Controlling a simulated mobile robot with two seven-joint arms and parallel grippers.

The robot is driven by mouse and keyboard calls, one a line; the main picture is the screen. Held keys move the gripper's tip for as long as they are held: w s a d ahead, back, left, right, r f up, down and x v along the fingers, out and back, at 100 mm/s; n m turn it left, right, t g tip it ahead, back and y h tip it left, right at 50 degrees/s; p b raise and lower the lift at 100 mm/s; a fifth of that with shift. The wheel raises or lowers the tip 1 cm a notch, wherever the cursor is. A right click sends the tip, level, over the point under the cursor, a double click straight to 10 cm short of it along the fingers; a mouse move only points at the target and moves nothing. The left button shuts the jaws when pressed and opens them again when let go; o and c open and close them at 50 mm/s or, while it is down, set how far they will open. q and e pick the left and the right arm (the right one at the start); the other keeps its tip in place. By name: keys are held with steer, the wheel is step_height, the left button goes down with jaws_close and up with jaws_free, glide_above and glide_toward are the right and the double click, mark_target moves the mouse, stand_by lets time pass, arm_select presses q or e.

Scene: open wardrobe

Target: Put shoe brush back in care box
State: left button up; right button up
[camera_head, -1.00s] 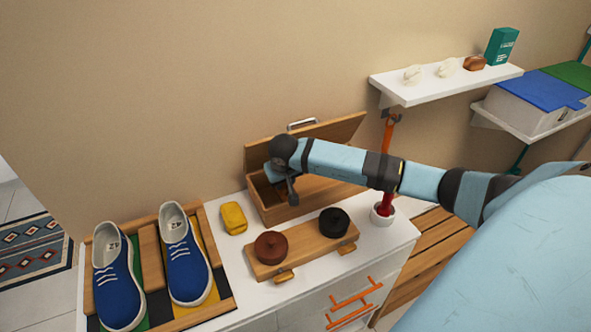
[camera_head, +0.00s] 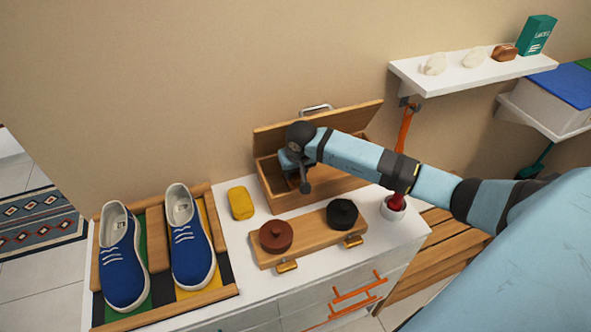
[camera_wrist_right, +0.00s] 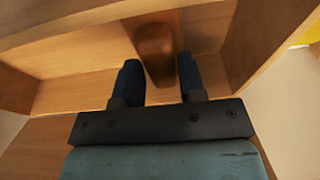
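The care box (camera_head: 284,204) is an open wooden box with its lid raised, at the back of the white cabinet top. My right gripper (camera_head: 304,184) is over the left part of the box, pointing down. In the right wrist view, the brown shoe brush (camera_wrist_right: 155,50) lies between the two dark fingers of my right gripper (camera_wrist_right: 162,78). The brush is hidden in the head view. My left gripper is not in view.
A yellow block (camera_head: 241,203) sits left of the box. A wooden board (camera_head: 307,239) with a brown round tin (camera_head: 276,236) and a black one (camera_head: 342,213) lies in front.

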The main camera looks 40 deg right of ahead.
steer(key=shift+o, duration=1.4)
steer(key=shift+r, duration=0.6)
steer(key=b+v, duration=0.1)
steer(key=v, duration=1)
steer(key=shift+s, duration=0.1)
